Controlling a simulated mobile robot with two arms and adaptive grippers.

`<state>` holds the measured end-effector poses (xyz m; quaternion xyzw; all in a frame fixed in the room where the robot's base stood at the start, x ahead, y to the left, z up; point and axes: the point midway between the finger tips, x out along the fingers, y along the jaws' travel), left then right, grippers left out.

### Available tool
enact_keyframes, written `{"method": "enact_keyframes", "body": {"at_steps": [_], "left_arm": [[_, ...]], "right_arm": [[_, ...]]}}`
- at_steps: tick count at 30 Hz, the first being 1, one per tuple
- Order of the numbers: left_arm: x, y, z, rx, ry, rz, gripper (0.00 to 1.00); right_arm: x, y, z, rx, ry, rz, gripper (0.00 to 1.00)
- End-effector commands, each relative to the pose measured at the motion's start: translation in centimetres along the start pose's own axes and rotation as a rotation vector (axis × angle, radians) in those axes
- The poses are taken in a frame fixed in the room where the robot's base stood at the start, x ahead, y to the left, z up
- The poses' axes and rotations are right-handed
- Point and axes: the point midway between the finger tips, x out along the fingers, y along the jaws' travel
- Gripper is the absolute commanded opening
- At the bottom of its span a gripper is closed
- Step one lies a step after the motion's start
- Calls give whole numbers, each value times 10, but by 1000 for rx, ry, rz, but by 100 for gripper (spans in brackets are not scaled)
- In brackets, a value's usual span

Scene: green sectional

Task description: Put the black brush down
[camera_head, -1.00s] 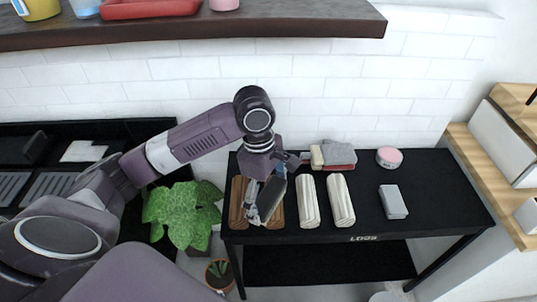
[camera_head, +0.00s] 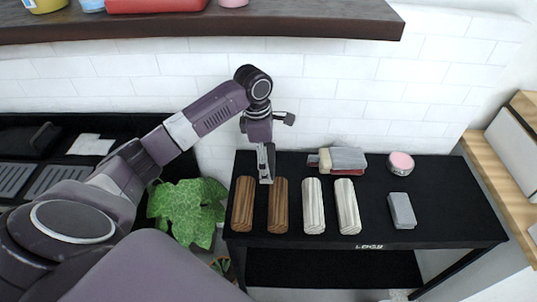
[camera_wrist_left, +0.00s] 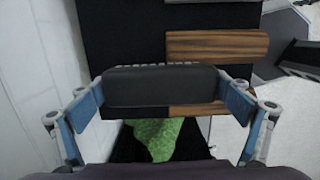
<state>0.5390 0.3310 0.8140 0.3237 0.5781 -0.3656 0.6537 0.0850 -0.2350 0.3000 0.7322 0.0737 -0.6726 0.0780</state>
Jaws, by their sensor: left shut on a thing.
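My left gripper (camera_head: 266,178) is over the back left of the black table (camera_head: 375,190), at the far ends of two brown wood-grain blocks (camera_head: 243,205) (camera_head: 278,207). In the left wrist view, its blue-padded fingers (camera_wrist_left: 162,108) are shut on the black brush (camera_wrist_left: 160,88), a dark rounded bar with a row of bristles along its far edge. The brush covers part of one brown block (camera_wrist_left: 190,109); the other brown block (camera_wrist_left: 217,44) lies beyond. I cannot tell whether the brush touches the table. My right gripper is not in view.
Two pale ridged blocks (camera_head: 313,207) (camera_head: 347,207), a grey and red brush-like item (camera_head: 343,160), a pink-topped round tin (camera_head: 400,163) and a grey box (camera_head: 402,210) stand on the table. The table's right part has bare room. A green plant (camera_head: 188,208) is left of the table.

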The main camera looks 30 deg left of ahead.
Motion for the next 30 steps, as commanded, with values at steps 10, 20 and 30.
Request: {"method": "enact_keyframes", "body": {"at_steps": [10,20,30], "left_arm": [[-1,60,1,-2,-2,1,67],[16,84,-2,1,1,-2,67],[61,84,-7,0,2,-2,67]], "right_arm": [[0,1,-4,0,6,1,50],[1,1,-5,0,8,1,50],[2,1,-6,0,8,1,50]]}}
